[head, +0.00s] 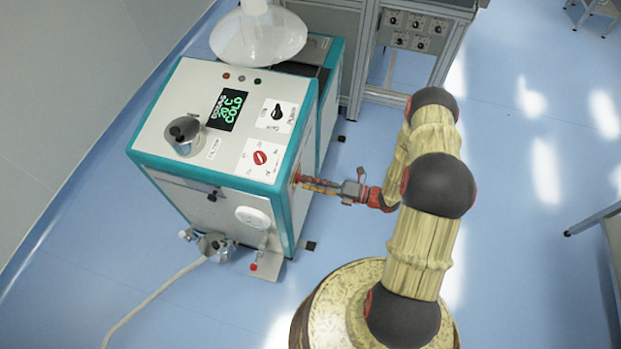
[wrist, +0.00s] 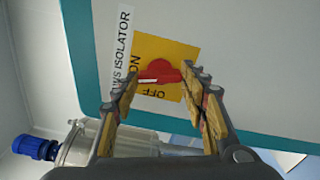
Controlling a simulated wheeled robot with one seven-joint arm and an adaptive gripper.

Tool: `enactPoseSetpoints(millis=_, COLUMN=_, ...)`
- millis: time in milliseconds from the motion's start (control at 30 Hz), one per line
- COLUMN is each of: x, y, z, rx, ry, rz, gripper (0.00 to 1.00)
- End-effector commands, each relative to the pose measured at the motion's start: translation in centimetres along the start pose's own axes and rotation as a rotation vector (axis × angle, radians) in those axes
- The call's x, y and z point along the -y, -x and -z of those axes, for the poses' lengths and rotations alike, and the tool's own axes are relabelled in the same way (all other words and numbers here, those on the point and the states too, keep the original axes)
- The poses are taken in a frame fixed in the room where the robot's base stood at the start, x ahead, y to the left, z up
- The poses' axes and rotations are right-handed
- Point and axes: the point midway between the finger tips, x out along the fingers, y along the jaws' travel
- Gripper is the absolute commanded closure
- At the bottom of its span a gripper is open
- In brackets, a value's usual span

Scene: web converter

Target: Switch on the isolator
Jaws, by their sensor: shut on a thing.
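The isolator is a red rotary knob (wrist: 160,73) on a yellow plate (wrist: 152,48) marked ON and OFF, on the machine's white side panel. In the wrist view a white mark on the knob lies roughly level across the picture. My gripper (wrist: 163,82) has one finger on each side of the knob and is shut on it. In the head view my gripper (head: 308,183) reaches the right side of the teal-edged machine (head: 190,95); the knob is hardly visible there.
The machine's top has a display (head: 228,110), a black selector (head: 278,113) and another red knob (head: 260,157). A grey frame (head: 415,35) stands behind.

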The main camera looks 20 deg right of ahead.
Motion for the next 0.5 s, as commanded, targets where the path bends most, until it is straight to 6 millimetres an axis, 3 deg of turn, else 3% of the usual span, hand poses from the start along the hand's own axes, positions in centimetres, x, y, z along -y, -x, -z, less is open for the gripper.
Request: enactPoseSetpoints(millis=500, x=0.02, y=0.02, z=-0.10, rx=0.002, ry=-0.280, rz=0.001, gripper=0.82)
